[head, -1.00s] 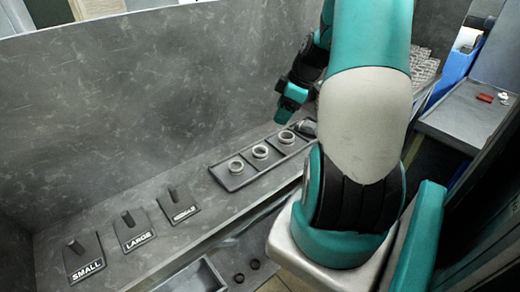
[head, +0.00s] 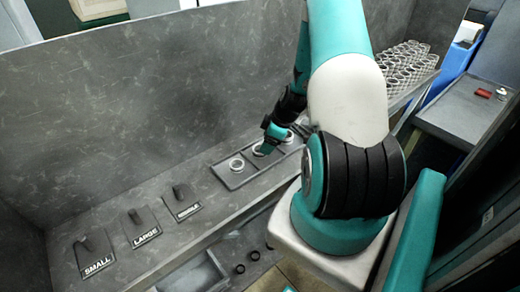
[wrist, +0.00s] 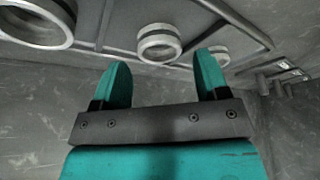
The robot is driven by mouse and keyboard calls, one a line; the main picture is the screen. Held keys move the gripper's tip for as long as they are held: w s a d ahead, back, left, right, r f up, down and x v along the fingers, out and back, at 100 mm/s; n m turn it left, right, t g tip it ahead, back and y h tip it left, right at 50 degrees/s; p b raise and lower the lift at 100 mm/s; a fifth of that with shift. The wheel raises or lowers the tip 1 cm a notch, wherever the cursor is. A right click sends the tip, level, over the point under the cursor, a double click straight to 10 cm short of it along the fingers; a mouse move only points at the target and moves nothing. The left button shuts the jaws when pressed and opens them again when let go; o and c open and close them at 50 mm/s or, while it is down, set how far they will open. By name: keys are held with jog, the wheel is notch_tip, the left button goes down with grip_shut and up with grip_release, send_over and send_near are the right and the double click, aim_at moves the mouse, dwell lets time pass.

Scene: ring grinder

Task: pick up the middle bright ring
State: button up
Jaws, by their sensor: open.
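Three bright metal rings lie in a row in a dark shallow tray (head: 228,180). The middle bright ring (wrist: 160,50) shows in the wrist view just beyond my fingertips, between their two lines. In the head view my gripper (head: 262,150) is right at this ring and hides much of it. My gripper also shows in the wrist view (wrist: 160,65), with its two teal fingers apart and nothing between them. The left ring (head: 236,169) and the right ring (head: 290,140) sit on either side in the tray.
Posts on plates marked SMALL (head: 98,262), LARGE (head: 145,236) and a third label stand left on the bench. A grey wall (head: 150,90) rises behind. A rack of many rings (head: 405,65) stands at the back right. Two dark rings (head: 240,268) lie lower down.

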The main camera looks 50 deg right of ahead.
aim_at(258, 156)
jog(key=w+f+p, duration=0.1)
jog(key=w+f, duration=0.1)
jog(key=shift+a+f+p, duration=0.35)
jog(key=shift+a+p, duration=0.05)
jog(key=shift+w+f, duration=0.15)
jog(key=shift+f, duration=0.35)
jog(key=c, duration=0.8)
jog(key=shift+o, duration=0.2)
